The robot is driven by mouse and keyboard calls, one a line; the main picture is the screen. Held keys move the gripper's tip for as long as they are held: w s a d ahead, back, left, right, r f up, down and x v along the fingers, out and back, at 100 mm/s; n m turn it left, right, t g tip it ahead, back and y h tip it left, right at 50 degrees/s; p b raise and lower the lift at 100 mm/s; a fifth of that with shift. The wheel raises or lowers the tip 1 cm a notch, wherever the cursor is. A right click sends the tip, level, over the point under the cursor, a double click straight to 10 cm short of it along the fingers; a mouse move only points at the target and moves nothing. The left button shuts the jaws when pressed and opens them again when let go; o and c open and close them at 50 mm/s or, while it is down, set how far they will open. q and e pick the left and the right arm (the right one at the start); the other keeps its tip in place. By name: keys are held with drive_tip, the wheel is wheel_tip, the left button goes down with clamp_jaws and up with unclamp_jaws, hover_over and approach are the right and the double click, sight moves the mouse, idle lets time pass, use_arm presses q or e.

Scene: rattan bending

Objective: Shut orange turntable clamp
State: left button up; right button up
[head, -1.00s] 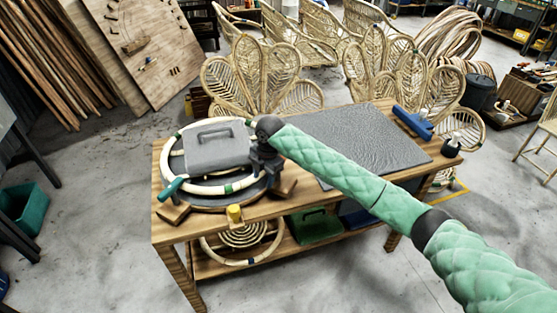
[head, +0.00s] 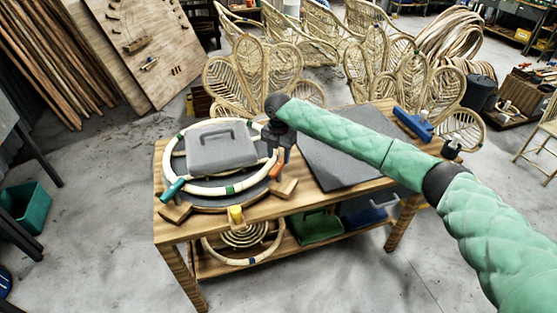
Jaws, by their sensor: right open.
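The orange clamp (head: 277,171) sits at the right edge of the round turntable (head: 205,205); whether its lever is up or down is too small to tell. A pale rattan ring (head: 204,192) with green bands lies on the turntable. My right gripper (head: 281,153) is open, pointing down just above and behind the orange clamp at the ring's right side. I cannot tell whether it touches the clamp. My left gripper is out of view.
A grey handled block (head: 220,148) lies over the ring. A teal clamp (head: 173,188) and a yellow clamp (head: 236,214) are at the turntable's edge. A dark mat (head: 345,160), blue tool (head: 411,121) and dark bottle (head: 452,148) occupy the bench's right side.

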sight(279, 164)
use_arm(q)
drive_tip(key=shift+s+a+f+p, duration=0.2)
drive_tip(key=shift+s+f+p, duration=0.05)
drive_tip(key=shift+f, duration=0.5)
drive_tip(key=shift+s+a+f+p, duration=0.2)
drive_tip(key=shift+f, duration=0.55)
use_arm(e)
drive_tip(key=shift+f, duration=1.8)
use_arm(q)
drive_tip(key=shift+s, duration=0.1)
use_arm(e)
drive_tip(key=c, duration=1)
